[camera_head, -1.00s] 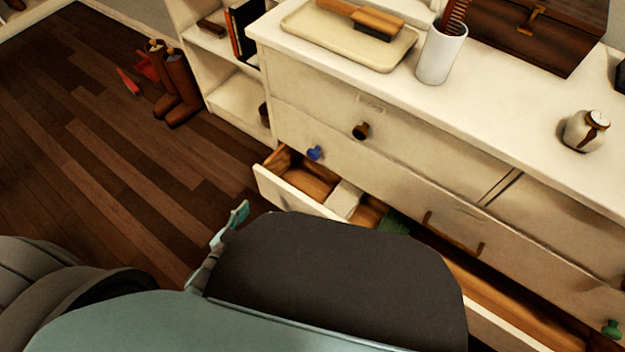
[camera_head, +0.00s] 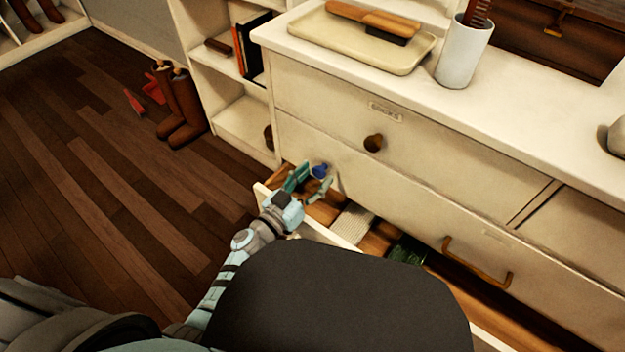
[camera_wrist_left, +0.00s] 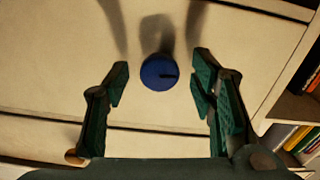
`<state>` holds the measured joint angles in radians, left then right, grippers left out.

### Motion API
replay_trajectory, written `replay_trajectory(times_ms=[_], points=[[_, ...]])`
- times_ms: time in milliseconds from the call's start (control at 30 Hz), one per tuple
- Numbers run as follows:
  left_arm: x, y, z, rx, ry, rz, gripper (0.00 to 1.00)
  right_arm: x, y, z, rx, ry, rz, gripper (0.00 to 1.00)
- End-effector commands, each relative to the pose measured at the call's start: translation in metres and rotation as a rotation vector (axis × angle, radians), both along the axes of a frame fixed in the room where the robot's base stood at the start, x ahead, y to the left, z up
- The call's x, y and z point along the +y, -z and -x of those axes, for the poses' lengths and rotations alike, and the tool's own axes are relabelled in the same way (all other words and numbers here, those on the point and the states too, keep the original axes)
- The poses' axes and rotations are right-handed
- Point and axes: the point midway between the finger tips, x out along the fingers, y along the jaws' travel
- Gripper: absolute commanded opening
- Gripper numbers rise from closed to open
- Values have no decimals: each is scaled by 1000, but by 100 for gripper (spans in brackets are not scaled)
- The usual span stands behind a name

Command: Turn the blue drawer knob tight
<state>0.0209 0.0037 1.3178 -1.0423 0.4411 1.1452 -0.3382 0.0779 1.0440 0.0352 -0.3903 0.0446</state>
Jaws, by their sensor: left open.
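The blue drawer knob (camera_head: 320,171) sits on the left part of the white dresser's second drawer front. In the left wrist view the blue knob (camera_wrist_left: 160,72) is round, with a dark mark on its face, and lies between and a little beyond the fingertips. My left gripper (camera_head: 308,183) is open, its two fingers on either side of the knob in the picture. The left wrist view shows its green-padded fingers (camera_wrist_left: 161,82) apart, with nothing between the pads touching the knob that I can see. My right gripper is not in view.
An open drawer (camera_head: 350,226) with folded items juts out below the knob, under my left gripper. A brown knob (camera_head: 374,143) is to the right. A tray (camera_head: 352,45) and a white cup (camera_head: 464,54) stand on top. Boots (camera_head: 180,105) stand on the floor at left.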

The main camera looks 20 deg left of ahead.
Motion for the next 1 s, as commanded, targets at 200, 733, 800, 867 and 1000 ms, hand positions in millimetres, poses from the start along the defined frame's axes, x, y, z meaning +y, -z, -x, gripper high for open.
replay_trajectory(times_ms=[200, 733, 800, 867, 1000], points=[[0, 0, 0, 0, 0, 0, 44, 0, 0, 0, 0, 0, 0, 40], [1, 0, 0, -8, -1, -21, 3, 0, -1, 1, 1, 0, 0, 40], [1, -1, 0, -15, -1, -38, 3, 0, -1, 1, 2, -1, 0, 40], [1, -1, 0, -22, -1, -59, 3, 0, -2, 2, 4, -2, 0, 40], [1, -1, 0, -51, -1, -131, 3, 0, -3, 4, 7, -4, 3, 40]])
